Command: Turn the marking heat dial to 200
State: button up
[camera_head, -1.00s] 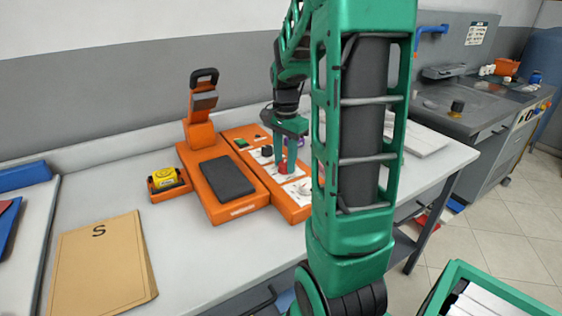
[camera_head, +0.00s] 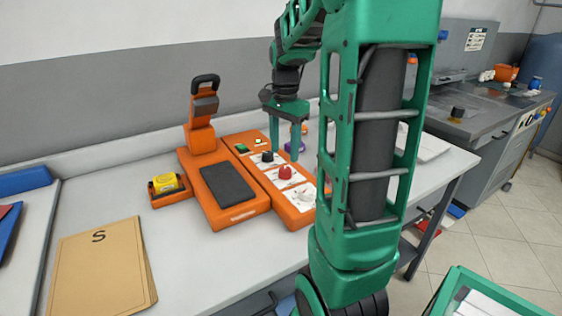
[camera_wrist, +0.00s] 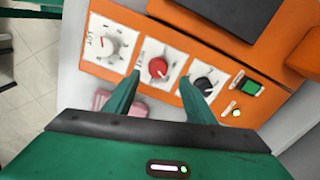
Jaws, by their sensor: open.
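The orange control panel (camera_head: 296,217) on the table carries three dials on white plates. A red dial (camera_head: 285,172) sits in the middle, between a black dial (camera_head: 267,156) and a pale dial (camera_wrist: 111,46). The plate lettering is too blurred to tell which dial is marking heat or what value any is set to. My gripper (camera_head: 286,156) is open and empty above the panel. In the wrist view the red dial (camera_wrist: 157,68) appears between the fingertips, with the black dial (camera_wrist: 205,85) just right of the right finger. The fingers look clear of the dials.
A green switch (camera_wrist: 247,87) and a small lit lamp (camera_wrist: 236,112) are beside the black dial. An orange press (camera_head: 200,140) with a dark pad (camera_head: 228,184) adjoins the panel. A yellow roll (camera_head: 166,183) and a folder (camera_head: 100,265) lie left.

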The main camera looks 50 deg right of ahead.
aim_at(284, 169)
jog(key=shift+w+r, duration=0.1)
jog(key=shift+r, duration=2.15)
jog(key=s+a+f+n, duration=0.4)
jog(key=s+a+n, duration=0.1)
jog(key=s, duration=0.4)
jog(key=s+a+f+n, duration=0.4)
jog(key=s+a+n, duration=0.2)
jog(key=s, duration=0.4)
jog(key=shift+s+a+f, duration=0.2)
jog(key=shift+a, duration=0.4)
jog(key=shift+w+f, duration=0.25)
jog(key=shift+w, duration=0.4)
